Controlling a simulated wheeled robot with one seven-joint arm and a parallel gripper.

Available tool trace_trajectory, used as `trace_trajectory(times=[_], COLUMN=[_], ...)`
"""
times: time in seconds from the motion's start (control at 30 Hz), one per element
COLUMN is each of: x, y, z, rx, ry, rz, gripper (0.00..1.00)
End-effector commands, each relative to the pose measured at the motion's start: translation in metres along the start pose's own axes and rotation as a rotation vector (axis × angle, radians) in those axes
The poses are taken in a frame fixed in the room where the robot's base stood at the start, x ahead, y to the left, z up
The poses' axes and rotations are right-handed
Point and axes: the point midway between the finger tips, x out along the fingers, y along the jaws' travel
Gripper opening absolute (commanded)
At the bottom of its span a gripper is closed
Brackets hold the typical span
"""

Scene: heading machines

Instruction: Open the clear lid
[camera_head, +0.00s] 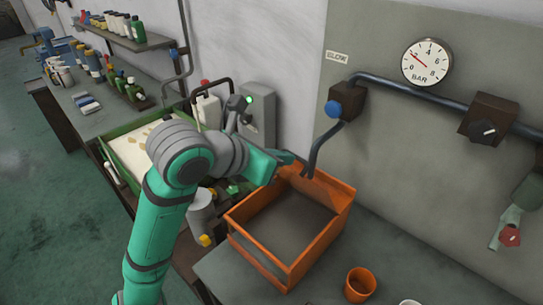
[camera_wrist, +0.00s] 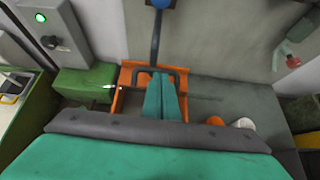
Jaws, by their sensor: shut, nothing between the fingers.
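An orange open-looking box (camera_head: 322,243) with a dark grey inside stands on the bench, right of my arm. I cannot make out a clear lid over it or elsewhere in either view. My gripper (camera_head: 290,158) is above the box's back left corner, near a forked dark pipe end (camera_head: 309,168). In the wrist view my teal fingers (camera_wrist: 161,78) are together and empty, over the orange box (camera_wrist: 126,76). The dark fork (camera_wrist: 157,69) shows around the fingertips there; I cannot tell if they touch. My fingers hide part of the box.
A wall panel with a pressure gauge (camera_head: 427,62) and a blue knob (camera_head: 334,109) stands behind the box. An orange cup (camera_head: 360,284) is on the bench at the front right. A green tray (camera_head: 112,172) and a grey switch box (camera_head: 262,115) are on the left.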

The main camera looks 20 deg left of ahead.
Motion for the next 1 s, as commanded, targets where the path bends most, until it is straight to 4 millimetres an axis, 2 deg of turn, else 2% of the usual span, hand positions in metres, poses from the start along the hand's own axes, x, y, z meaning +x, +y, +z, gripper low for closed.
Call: trace_trajectory(times=[0.2,0.63,1.0], x=[0.014,0.017,0.046], y=[-0.001,0.0,0.0], z=[0.0,0.003,0.042], rx=[0.001,0.002,0.002], ry=[-0.001,-0.001,-0.001], rz=[-0.001,0.0,0.0], gripper=[0.0,0.0,0.0])
